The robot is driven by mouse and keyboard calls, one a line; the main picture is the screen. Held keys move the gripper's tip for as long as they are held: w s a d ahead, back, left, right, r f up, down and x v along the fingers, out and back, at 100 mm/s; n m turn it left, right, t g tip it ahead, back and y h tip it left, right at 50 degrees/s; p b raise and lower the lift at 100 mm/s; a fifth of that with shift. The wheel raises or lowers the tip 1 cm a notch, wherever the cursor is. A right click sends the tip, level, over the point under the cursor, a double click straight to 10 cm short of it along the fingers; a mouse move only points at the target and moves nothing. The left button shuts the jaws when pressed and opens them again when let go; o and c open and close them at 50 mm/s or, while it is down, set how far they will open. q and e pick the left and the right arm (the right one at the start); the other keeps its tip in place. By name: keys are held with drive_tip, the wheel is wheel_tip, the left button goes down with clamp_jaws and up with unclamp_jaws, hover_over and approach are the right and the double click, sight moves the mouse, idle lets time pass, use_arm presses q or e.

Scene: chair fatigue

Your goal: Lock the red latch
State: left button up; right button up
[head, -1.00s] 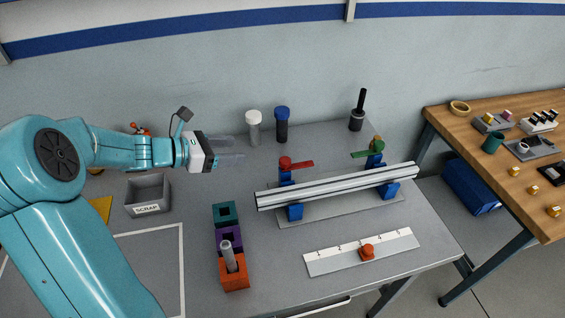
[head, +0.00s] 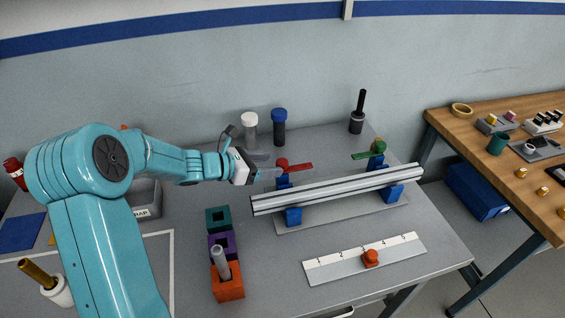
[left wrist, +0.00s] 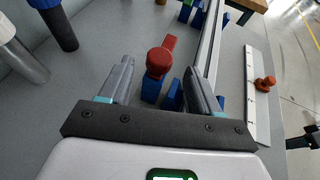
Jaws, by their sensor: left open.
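The red latch (head: 293,166) is a round red knob with a flat red lever, on a blue block at the left end of the fixture. In the head view its lever points right, beside the grey ribbed rail (head: 335,189). My left gripper (head: 270,165) is open, just left of the red knob. In the left wrist view the red latch (left wrist: 158,63) lies between and ahead of the two open fingers (left wrist: 155,82), apart from them as far as I can tell. The green latch (head: 370,153) stands at the fixture's right end. My right gripper is not in view.
A white-capped cylinder (head: 250,131) and a blue-capped cylinder (head: 279,126) stand behind the gripper. Teal, purple and orange blocks (head: 228,287) stand in front of it. A marked white strip with a red knob (head: 370,258) lies front right. The grey table between is clear.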

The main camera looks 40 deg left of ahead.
sight(282, 161)
use_arm(q)
drive_tip(key=x, duration=0.5)
drive_tip(key=shift+w, duration=0.25)
drive_tip(key=shift+s, duration=0.1)
clamp_jaws()
